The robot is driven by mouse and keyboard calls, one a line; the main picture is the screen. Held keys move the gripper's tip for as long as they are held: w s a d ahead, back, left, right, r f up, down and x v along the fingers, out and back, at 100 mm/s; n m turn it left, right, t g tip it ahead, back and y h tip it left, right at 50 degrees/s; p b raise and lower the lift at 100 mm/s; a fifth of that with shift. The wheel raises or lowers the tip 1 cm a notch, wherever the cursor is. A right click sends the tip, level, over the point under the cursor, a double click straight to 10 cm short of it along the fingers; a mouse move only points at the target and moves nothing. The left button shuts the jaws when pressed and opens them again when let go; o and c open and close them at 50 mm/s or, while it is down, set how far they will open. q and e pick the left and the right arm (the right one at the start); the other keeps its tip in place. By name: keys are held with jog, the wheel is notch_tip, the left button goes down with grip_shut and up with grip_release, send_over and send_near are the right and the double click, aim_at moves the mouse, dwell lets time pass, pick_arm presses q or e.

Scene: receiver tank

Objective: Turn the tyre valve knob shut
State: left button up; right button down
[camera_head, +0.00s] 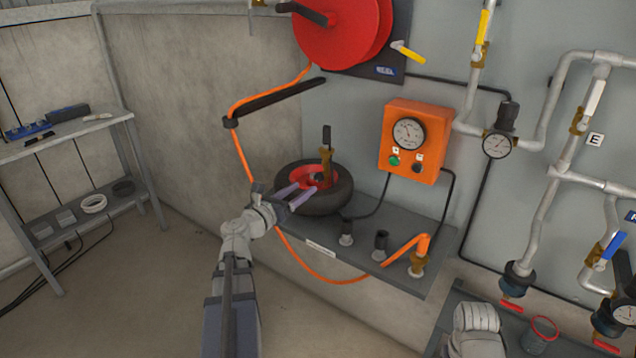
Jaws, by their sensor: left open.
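The black tyre (338,200) with a red rim (306,172) lies on the grey wall shelf. A brass valve (326,166) with an upright black handle (327,138) stands at the tyre's far side. A small dark part shows near the rim's centre; I cannot tell whether this or the black handle is the tyre valve knob. My left gripper (306,191) is open, with its fingers over the tyre's near left side, pointing toward the rim's centre. Contact cannot be judged. My right arm shows only at the bottom edge; its gripper is out of view.
An orange gauge box (414,140) hangs right of the tyre. An orange hose (236,140) runs from the red reel (342,38) down past my left wrist. The grey shelf (346,272) carries fittings. Pipes and valves fill the right; a side table (64,140) stands left.

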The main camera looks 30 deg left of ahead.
aim_at(317, 179)
pick_arm(q)
jog(key=w, duration=0.6)
jog(key=shift+w+d, duration=0.15)
jog(key=shift+d, duration=0.2)
jog(key=shift+c, duration=0.4)
grip_shut()
